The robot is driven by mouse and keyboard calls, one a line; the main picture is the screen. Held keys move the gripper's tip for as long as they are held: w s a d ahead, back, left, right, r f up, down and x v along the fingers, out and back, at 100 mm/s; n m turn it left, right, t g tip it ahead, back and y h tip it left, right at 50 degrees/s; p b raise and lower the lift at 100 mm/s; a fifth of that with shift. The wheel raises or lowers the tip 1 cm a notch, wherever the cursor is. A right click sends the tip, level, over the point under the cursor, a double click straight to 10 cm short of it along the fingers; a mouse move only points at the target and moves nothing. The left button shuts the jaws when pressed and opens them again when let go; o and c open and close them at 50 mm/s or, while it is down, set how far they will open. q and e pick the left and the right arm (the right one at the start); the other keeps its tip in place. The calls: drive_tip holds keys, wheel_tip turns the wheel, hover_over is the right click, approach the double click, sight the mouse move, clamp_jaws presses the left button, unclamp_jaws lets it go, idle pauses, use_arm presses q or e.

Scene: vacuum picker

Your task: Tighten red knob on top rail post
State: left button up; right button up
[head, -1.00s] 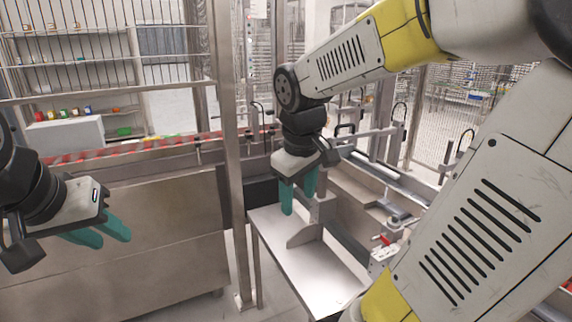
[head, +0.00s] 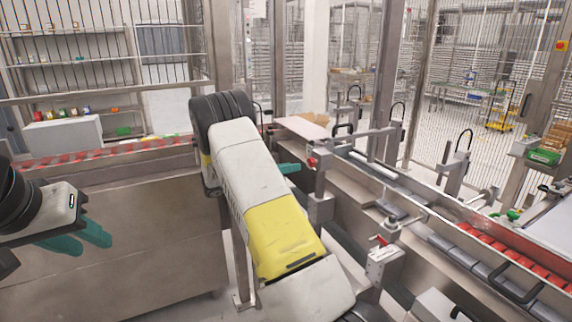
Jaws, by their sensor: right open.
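A red knob (head: 312,161) sits near the top of a metal rail post (head: 320,185), right of centre in the head view. A teal finger of my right gripper (head: 289,168) points at it from the left, with a small gap that I cannot judge in depth. The rest of that gripper is hidden behind my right forearm. A second red knob (head: 380,240) with a small lever sits on a lower bracket to the right. My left gripper (head: 80,240) is at the far left, open and empty, away from the posts.
The conveyor rail (head: 365,180) runs from the back centre to the lower right, beside red rollers (head: 487,245). A steel cabinet (head: 130,240) stands on the left. Wire fencing and shelves (head: 75,60) stand behind.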

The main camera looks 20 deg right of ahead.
sight(309, 163)
drive_tip(key=d, duration=0.5)
drive_tip(key=w+d, duration=0.1)
drive_tip(key=d, duration=0.1)
drive_tip(key=shift+d, duration=0.3)
drive_tip(key=shift+s, duration=0.1)
clamp_jaws()
